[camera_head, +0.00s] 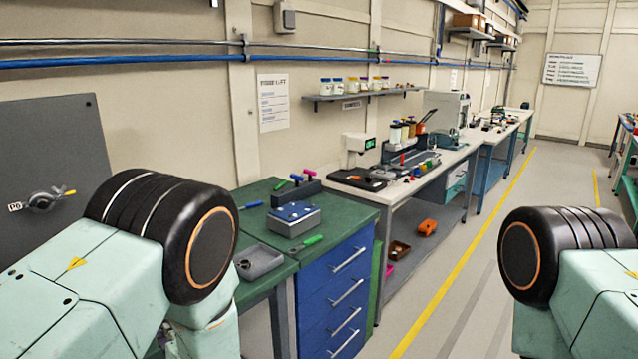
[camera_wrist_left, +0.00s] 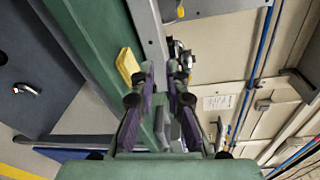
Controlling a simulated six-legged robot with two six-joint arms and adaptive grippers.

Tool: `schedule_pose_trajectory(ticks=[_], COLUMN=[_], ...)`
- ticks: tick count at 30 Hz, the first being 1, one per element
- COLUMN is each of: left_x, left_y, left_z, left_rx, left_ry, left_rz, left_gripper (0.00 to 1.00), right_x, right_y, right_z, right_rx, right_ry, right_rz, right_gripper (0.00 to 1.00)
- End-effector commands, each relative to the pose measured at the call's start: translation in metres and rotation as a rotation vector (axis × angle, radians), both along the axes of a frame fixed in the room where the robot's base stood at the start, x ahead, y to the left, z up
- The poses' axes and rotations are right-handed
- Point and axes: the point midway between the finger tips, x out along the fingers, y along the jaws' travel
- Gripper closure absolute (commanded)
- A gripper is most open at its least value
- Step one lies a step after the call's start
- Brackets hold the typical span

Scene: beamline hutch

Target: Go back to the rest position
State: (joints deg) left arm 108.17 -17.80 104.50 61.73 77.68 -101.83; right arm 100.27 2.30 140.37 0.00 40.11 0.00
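My left gripper (camera_wrist_left: 160,72) shows in the left wrist view, with its two purple-padded fingers apart and a gap between them. I see nothing held between the fingers. A yellow block (camera_wrist_left: 127,65) lies on a green surface beyond the left finger. In the head view my left arm comes in from the left and my right arm from the right, each with a large black joint. Neither gripper shows there, and the right gripper is in no view.
A green-topped bench (camera_head: 262,190) with blue drawers (camera_head: 335,290) stands ahead, holding a grey tray (camera_head: 258,261) and a blue-topped block (camera_head: 293,218). A grey panel with a valve (camera_head: 42,200) is at left. The aisle floor (camera_head: 480,240) between my arms looks clear.

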Motion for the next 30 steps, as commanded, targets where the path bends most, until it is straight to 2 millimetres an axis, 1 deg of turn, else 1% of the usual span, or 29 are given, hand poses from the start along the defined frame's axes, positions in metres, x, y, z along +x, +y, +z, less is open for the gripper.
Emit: schedule_pose_trajectory(ticks=[5, 8, 11, 12, 14, 15, 17, 18, 20, 21, 23, 24, 26, 27, 30], left_x=[-0.007, -0.019, -0.039, -0.049, -0.067, -0.08, -0.103, -0.121, -0.15, -0.172, -0.206, -0.23, -0.266, -0.291, -0.338], left_y=[-0.011, -0.017, -0.022, -0.024, -0.028, -0.03, -0.033, -0.035, -0.039, -0.042, -0.047, -0.05, -0.055, -0.059, -0.066], left_z=[-0.03, -0.059, -0.093, -0.107, -0.128, -0.143, -0.165, -0.18, -0.202, -0.217, -0.236, -0.248, -0.263, -0.272, -0.289], left_rx=[-0.259, -0.447, -0.639, -0.715, -0.829, -0.903, -1.009, -1.077, -1.175, -1.236, -1.315, -1.357, -1.408, -1.433, -1.459], left_ry=[-0.061, -0.073, -0.063, -0.055, -0.036, -0.02, 0.007, 0.029, 0.069, 0.097, 0.143, 0.177, 0.233, 0.274, 0.381], left_rz=[-0.053, -0.06, -0.034, -0.015, 0.025, 0.06, 0.122, 0.172, 0.261, 0.329, 0.437, 0.509, 0.617, 0.683, 0.779], left_gripper=[0.87, 0.87, 0.87, 0.87, 0.87, 0.87, 0.87, 0.87, 0.87, 0.87, 0.87, 0.87, 0.87, 0.87, 0.87], right_x=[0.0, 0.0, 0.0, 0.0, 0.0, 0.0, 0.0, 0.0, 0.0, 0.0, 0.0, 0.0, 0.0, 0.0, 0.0], right_y=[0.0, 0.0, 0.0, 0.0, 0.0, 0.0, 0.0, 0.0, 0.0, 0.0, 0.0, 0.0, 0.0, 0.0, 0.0], right_z=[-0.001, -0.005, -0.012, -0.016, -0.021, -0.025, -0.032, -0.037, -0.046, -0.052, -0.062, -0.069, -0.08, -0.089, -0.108], right_rx=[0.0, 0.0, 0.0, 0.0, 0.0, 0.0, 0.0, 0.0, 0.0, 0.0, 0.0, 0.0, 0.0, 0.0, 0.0], right_ry=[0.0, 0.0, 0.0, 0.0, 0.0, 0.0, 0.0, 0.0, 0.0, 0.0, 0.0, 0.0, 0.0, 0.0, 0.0], right_rz=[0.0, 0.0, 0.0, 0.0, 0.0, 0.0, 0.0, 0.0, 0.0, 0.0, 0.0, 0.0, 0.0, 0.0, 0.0], right_gripper=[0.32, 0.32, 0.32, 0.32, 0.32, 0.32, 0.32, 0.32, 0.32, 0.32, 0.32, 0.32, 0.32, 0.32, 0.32])
